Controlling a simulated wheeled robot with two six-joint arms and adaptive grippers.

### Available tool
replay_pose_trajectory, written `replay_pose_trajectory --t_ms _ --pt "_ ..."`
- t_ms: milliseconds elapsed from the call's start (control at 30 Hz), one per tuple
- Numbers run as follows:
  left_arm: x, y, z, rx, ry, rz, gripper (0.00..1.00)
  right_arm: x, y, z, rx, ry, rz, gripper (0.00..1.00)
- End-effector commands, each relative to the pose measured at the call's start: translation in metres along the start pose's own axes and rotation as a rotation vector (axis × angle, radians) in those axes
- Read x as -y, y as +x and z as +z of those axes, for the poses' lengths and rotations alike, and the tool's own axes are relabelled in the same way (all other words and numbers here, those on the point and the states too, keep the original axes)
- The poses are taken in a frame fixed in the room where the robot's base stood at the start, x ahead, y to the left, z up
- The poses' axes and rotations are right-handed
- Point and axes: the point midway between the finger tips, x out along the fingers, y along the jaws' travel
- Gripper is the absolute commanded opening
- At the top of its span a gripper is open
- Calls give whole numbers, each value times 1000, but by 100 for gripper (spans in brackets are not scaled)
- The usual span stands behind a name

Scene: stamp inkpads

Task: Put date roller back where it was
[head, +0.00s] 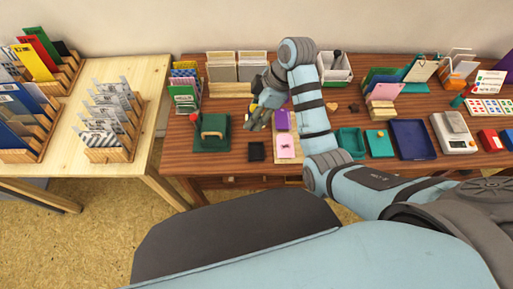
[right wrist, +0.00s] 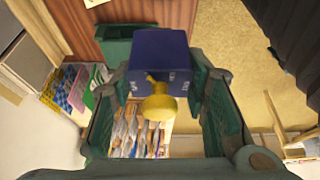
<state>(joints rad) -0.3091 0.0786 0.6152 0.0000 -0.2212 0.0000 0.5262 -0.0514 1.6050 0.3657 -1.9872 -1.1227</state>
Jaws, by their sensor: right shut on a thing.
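My right gripper (head: 256,118) reaches over the left-middle of the brown table in the head view. In the right wrist view its green fingers (right wrist: 163,95) are shut on a dark blue block with a yellow knob (right wrist: 160,62), which I take for the date roller. In the head view the held thing is small and partly hidden by the fingers. It hangs above the table, near a black inkpad (head: 256,151) and right of a green stamp press (head: 212,132). My left gripper is not in view.
A purple pad (head: 282,120) and a pink pad (head: 286,146) lie right of the gripper, beside my arm. A navy tray (head: 412,138) and a scale (head: 450,130) stand farther right. Card racks (head: 187,95) line the back. A lighter table (head: 145,75) stands at left.

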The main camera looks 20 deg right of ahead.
Motion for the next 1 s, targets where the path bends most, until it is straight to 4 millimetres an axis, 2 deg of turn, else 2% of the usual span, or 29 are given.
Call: replay_pose_trajectory --t_ms 33,100,200,300,600,967,1000 --pt "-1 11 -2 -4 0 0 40 4 28 14 6 7 -14 13" --pt "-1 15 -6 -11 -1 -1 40 4 54 24 6 6 -12 13" --pt "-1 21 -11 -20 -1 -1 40 4 87 38 6 6 -11 13" --pt "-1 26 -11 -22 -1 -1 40 3 109 48 5 4 -8 13" --pt "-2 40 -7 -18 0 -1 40 4 156 67 5 3 -7 14" --pt "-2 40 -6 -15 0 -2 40 3 160 68 4 2 -6 14" --pt "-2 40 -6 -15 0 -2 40 3 160 69 4 2 -6 46"
